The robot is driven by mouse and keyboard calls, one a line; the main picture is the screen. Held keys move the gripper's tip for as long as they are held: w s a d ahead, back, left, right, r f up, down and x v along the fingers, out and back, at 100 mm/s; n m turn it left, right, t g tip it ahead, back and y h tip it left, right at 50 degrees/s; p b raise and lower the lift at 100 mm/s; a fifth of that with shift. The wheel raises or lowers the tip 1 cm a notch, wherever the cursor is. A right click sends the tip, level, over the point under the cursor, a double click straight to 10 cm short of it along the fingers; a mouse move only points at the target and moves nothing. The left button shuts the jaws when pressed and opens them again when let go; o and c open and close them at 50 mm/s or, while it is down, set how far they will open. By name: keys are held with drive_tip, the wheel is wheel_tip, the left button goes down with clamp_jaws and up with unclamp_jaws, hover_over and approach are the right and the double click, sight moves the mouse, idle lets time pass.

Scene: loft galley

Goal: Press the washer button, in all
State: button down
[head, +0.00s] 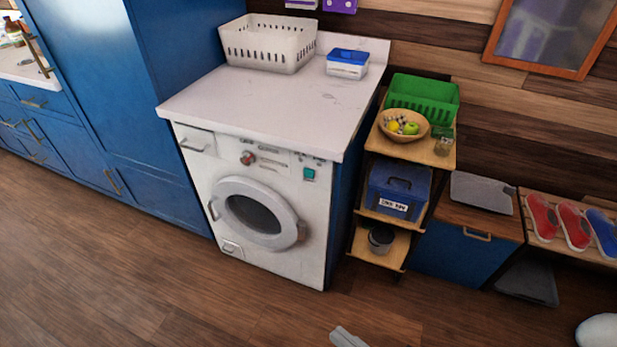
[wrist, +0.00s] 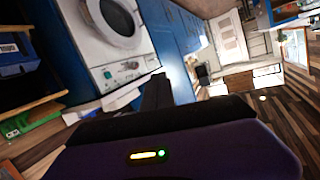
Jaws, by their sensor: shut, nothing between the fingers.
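The white washer (head: 262,215) stands under a pale countertop, with its round door closed. Its teal square button (head: 309,174) is at the right end of the control panel, right of the round knob (head: 248,158). The wrist view shows the washer (wrist: 108,40) upside down, with the teal button (wrist: 107,74) on its panel. My gripper (wrist: 157,82) shows there as dark shut fingers with nothing between them. It appears apart from the button, to its right in that picture. In the head view, only a small grey piece, possibly of my arm, shows at the bottom edge.
A white basket (head: 268,43) and a blue-lidded box (head: 347,63) sit on the countertop (head: 255,105). Right of the washer stands a wooden shelf cart (head: 378,244) with a green crate (head: 422,97). The wooden floor (head: 190,285) before the washer is clear.

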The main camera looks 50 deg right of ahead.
sight(309, 173)
drive_tip(key=w+d+f+m+h+b, duration=0.1)
drive_tip(key=w+d+f+m, duration=0.15)
drive_tip(key=w, duration=0.35)
drive_tip(key=w+d+f+m+h+b, duration=0.1)
drive_tip(key=w+f, duration=0.3)
drive_tip(key=w, duration=0.1)
drive_tip(key=w+d+m+h+b, duration=0.1)
drive_tip(key=w+d+m+h, duration=0.1)
drive_tip(key=w+d, duration=0.6)
drive_tip(key=w+d+m+h+b, duration=0.1)
drive_tip(key=w+d+m+h, duration=0.1)
drive_tip(key=w+d+m, duration=0.2)
drive_tip(key=r+x, duration=0.1)
drive_tip(key=x, duration=0.8)
drive_tip(key=shift+w, duration=0.2)
drive_tip(key=shift+d+r, duration=0.1)
drive_tip(key=w+d+p, duration=0.3)
drive_tip(key=d, duration=0.5)
